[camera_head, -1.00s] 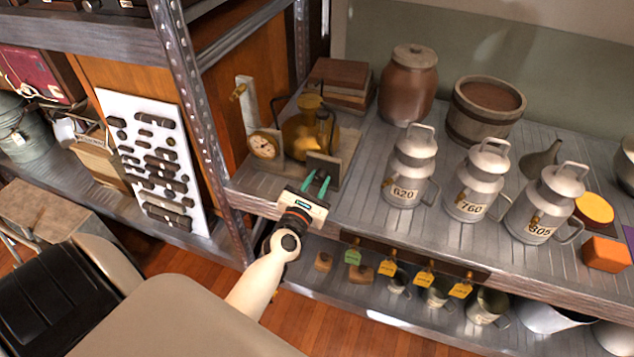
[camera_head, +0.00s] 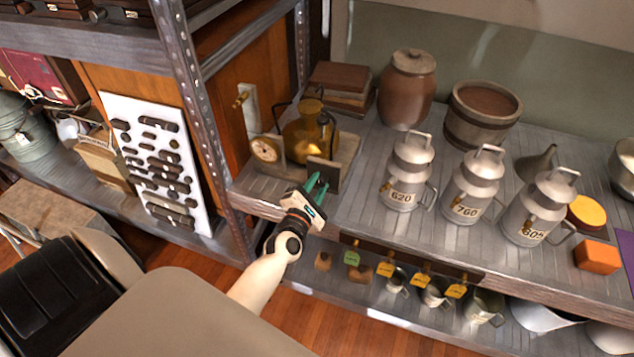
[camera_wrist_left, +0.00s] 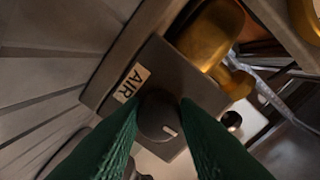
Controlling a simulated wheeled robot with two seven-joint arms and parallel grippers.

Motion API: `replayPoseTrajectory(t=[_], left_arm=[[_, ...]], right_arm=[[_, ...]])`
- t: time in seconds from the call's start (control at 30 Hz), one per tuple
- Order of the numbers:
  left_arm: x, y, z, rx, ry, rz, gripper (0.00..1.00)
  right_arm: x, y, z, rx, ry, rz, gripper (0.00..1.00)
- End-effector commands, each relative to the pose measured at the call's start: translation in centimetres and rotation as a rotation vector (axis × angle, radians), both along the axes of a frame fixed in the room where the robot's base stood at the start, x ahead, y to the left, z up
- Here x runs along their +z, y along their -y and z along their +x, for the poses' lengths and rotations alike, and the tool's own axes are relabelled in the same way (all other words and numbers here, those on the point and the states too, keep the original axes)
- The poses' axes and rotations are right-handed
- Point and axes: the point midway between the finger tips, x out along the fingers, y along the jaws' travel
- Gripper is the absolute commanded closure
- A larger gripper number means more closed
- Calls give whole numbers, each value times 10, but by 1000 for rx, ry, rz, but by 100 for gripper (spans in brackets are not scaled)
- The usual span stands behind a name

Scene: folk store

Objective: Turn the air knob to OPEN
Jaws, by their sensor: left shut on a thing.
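The air knob (camera_wrist_left: 158,116) is a dark round knob with a short white mark on its face. It sits on a dark plate (camera_wrist_left: 190,78) with a white AIR label (camera_wrist_left: 131,83). In the head view this dark plate (camera_head: 323,170) stands at the front of the brass apparatus (camera_head: 308,138). My left gripper (camera_head: 316,183) reaches the plate from the front, its green fingers shut on the knob, one on each side in the wrist view (camera_wrist_left: 159,108). The fingers hide parts of the knob's rim. No OPEN label is readable. My right gripper is not in view.
A round gauge (camera_head: 265,149) stands left of the apparatus. Numbered milk cans (camera_head: 404,178) stand to the right on the same metal shelf (camera_head: 352,200). A steel shelf post (camera_head: 205,120) rises at the left. Tagged mugs (camera_head: 436,294) are on the lower shelf.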

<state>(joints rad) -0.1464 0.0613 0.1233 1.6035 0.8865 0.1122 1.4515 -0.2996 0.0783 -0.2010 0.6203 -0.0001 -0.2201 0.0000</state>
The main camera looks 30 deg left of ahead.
Motion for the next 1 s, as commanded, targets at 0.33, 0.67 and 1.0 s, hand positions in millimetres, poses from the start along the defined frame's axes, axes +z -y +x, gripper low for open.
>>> replayPoseTrajectory(t=[0.33, 0.67, 1.0], left_arm=[[2, 1, 0, -3, -80, 320, 95], [3, 1, 0, -3, -149, 607, 95], [2, 1, 0, -2, -196, 799, 95]], right_arm=[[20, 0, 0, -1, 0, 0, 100], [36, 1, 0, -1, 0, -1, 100], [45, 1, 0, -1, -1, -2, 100]])
